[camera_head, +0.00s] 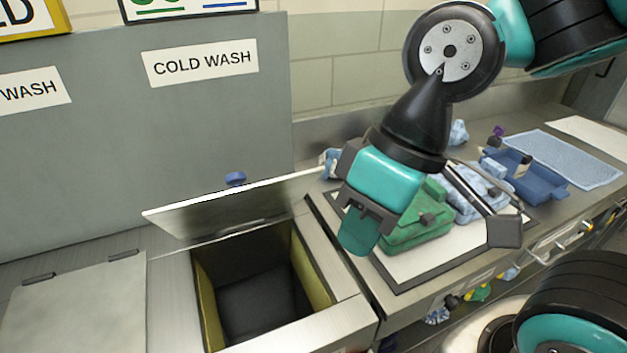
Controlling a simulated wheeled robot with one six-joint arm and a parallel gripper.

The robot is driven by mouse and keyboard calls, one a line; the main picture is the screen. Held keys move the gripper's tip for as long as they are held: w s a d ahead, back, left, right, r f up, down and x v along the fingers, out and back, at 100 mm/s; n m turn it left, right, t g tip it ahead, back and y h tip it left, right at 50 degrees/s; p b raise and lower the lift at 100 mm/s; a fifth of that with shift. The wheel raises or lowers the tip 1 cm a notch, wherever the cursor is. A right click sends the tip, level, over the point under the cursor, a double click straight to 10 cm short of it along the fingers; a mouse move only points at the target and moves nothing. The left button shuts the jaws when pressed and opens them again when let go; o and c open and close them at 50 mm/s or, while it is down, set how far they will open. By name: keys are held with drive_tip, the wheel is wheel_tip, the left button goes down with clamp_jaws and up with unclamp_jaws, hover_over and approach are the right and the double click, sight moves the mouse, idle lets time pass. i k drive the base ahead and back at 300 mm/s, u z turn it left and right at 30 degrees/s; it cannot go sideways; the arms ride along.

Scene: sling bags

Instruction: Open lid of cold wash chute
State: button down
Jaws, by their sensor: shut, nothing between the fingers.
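The cold wash chute stands below the COLD WASH label (203,63). Its metal lid (225,209) is raised, tilted up and back toward the grey panel, with a blue knob (235,178) showing at its upper edge. The chute opening (262,295) is uncovered, with yellowish inner side walls and a dark interior. My gripper (357,240) is right of the chute, apart from the lid, above the neighbouring counter. It points down, shut and empty. The lid's far face is mostly hidden.
A second chute lid (75,308) lies closed at the left. On the right counter, a green bag (418,222) and light blue bags sit on a dark-edged white mat (400,275). Further right are a blue tray (528,180) and a blue cloth (566,158).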

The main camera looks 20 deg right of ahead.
sight(202, 217)
drive_tip(key=z, duration=0.55)
drive_tip(key=k, duration=1.05)
drive_tip(key=u, duration=1.65)
